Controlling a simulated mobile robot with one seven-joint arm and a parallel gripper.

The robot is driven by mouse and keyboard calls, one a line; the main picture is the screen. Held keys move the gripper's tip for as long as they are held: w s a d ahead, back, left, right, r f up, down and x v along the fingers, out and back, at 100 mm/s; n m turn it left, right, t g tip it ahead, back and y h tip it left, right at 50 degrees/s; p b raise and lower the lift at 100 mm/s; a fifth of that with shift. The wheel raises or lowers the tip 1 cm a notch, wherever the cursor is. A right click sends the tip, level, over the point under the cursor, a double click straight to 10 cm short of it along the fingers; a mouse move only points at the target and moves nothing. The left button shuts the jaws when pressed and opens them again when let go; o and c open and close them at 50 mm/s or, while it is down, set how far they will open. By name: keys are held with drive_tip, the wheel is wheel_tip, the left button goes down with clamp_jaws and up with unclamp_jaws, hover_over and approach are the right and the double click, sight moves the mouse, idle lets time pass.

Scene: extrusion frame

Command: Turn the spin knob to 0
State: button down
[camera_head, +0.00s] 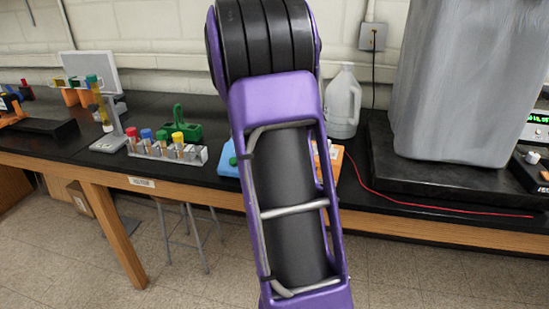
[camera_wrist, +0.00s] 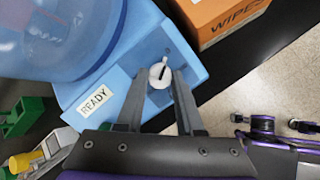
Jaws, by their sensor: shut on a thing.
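The spin knob (camera_wrist: 159,75) is a small white dial with a dark pointer line, on the sloped front of a blue machine (camera_wrist: 115,75) in the wrist view. The pointer runs from lower left to upper right in that view. I cannot read any scale numbers around the knob. My gripper (camera_wrist: 160,88) has its two fingers on either side of the knob, shut on it. In the head view the blue machine (camera_head: 228,160) is mostly hidden behind my purple arm, and the knob and gripper are hidden there.
An orange WIPES box (camera_wrist: 222,15) stands close beside the machine. A READY label (camera_wrist: 94,101) is on the machine's front. A tube rack (camera_head: 168,150) stands to the left, a grey bin (camera_head: 455,80) and a red wire (camera_head: 430,204) to the right. The bench edge is near.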

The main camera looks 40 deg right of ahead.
drive_tip(key=c, duration=0.5)
unclamp_jaws()
drive_tip(key=shift+c, duration=0.2)
drive_tip(key=p+v, duration=0.1)
drive_tip(key=v, duration=1.6)
drive_tip(key=shift+r+p, duration=0.25)
drive_tip(key=shift+p, duration=0.05)
drive_tip(key=shift+w+a, duration=0.1)
